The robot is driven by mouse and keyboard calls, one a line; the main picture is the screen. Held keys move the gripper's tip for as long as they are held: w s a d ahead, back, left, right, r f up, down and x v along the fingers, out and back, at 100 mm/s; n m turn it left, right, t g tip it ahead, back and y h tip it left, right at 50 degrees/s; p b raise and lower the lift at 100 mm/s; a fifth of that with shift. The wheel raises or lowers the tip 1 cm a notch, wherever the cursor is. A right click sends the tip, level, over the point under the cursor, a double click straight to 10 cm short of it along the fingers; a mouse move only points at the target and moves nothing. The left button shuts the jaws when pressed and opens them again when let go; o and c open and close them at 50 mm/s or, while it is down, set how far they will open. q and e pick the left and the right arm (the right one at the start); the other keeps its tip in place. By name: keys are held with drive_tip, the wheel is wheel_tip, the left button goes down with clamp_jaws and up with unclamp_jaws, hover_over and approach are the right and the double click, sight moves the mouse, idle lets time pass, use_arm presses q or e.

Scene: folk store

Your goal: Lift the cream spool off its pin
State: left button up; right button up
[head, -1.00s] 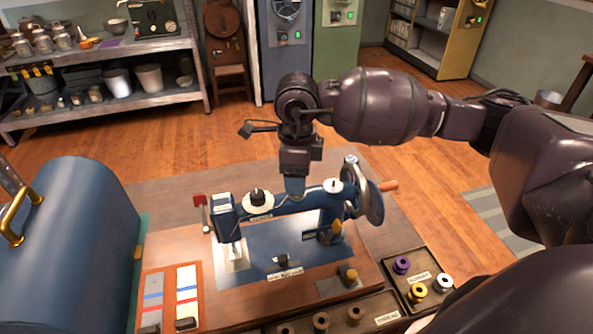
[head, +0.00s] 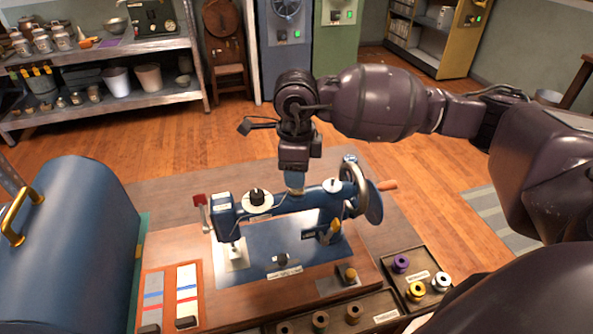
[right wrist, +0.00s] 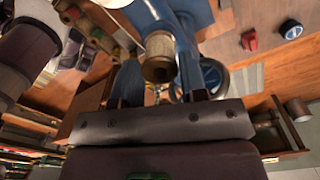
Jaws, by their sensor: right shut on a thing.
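The blue sewing machine (head: 318,200) stands on a wooden base on the table. My right gripper (head: 295,182) is directly above the machine's arm, pointing down. In the right wrist view, the cream spool (right wrist: 159,55) sits between the fingers of the right gripper (right wrist: 158,80), which are shut on it. In the head view the spool is mostly hidden by the gripper, only a small pale patch showing at its tip. The pin is hidden, so I cannot tell whether the spool is clear of it. My left gripper is not in view.
A tray (head: 392,287) with purple (head: 401,264), yellow (head: 416,291) and silver (head: 440,282) spools lies right of the machine. Brown spools (head: 353,313) stand in front. A large blue cover (head: 75,250) with a brass handle stands at left. The handwheel (head: 369,200) is close to the gripper.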

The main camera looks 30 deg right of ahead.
drive_tip(key=shift+r+p, duration=1.3)
drive_tip(key=shift+r, duration=1.7)
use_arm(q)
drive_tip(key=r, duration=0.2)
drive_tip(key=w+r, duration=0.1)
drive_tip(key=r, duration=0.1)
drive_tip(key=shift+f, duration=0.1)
use_arm(e)
drive_tip(key=shift+f, duration=0.15)
